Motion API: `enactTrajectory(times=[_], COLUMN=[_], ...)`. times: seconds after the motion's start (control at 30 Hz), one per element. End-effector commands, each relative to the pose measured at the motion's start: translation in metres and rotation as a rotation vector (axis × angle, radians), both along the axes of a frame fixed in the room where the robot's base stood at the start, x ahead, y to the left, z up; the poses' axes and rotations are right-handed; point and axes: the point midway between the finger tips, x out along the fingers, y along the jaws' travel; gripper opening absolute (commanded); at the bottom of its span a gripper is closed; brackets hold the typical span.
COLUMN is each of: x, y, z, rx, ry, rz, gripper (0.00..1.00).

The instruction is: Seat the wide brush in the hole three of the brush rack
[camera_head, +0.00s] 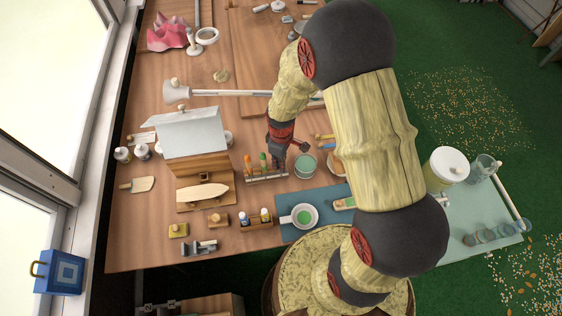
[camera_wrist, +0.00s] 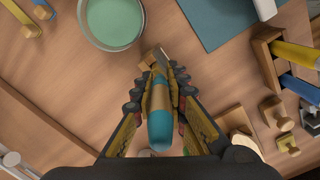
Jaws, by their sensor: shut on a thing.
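The brush rack (camera_head: 267,177) is a low, narrow strip on the bench, with an orange-handled brush and a green-handled brush upright in its left part. My gripper (camera_head: 278,158) is pointing down at the right part of the rack. In the wrist view my gripper (camera_wrist: 160,95) is shut on a brush (camera_wrist: 159,122) with a teal handle end and a gold-brown band, probably the wide brush. A small tan piece shows past the fingertips. I cannot tell whether the brush touches or enters a hole.
A green-filled jar (camera_head: 305,165) stands close right of my gripper. A teal mat (camera_head: 291,232) with a white bowl (camera_head: 304,216) lies in front. A wooden tube box (camera_head: 257,222) stands left of the mat.

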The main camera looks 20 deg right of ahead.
Motion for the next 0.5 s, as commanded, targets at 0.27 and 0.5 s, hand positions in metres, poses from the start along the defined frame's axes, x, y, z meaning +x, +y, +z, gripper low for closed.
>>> enactTrajectory(times=[0.27,0.5], x=[0.0000,0.0000], y=[0.0000,0.0000], z=[-0.0043,-0.0042], rx=[0.000,0.000], ry=[0.000,0.000], rz=[0.000,0.000], gripper=[0.00,0.25])
